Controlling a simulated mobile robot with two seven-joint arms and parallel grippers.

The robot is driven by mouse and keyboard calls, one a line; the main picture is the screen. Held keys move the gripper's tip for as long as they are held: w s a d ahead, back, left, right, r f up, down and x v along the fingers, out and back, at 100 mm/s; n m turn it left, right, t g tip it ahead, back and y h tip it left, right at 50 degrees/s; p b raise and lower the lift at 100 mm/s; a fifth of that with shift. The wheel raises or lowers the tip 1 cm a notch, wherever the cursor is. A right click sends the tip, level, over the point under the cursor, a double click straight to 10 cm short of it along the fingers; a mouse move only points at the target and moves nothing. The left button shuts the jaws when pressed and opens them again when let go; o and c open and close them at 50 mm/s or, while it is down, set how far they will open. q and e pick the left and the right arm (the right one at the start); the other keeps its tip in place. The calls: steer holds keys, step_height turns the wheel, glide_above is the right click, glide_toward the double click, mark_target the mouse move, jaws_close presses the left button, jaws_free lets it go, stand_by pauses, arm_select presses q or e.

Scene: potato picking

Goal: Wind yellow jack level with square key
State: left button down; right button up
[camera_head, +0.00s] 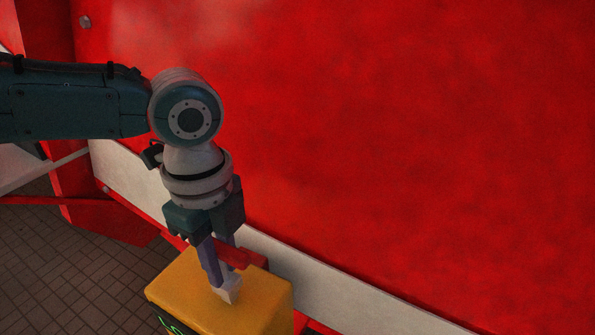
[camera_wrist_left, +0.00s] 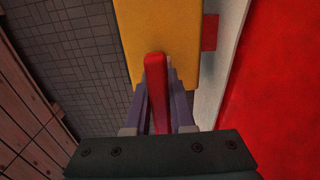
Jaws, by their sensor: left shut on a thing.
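The yellow jack (camera_head: 185,290) is a boxy yellow body at the bottom of the head view, with green markings on its front edge. It also fills the upper middle of the left wrist view (camera_wrist_left: 135,30). My left gripper (camera_head: 218,272) points down over its top and is shut on a red bar, which looks like the handle of the square key (camera_head: 248,258). The bar shows between the fingers in the left wrist view (camera_wrist_left: 156,90). A pale grey block below the fingers meets the jack's top; whether it is seated there I cannot tell. My right gripper is not in view.
A large red wall (camera_head: 420,130) rises behind the jack, with a pale strip (camera_head: 340,290) along its foot. A brown tiled floor (camera_head: 60,270) is open at the left. Reddish-brown planks (camera_wrist_left: 25,110) stand at the left of the wrist view.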

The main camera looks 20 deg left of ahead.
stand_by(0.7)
arm_select(q)
steer(key=shift+f+b, duration=0.7)
steer(key=shift+f, duration=0.6)
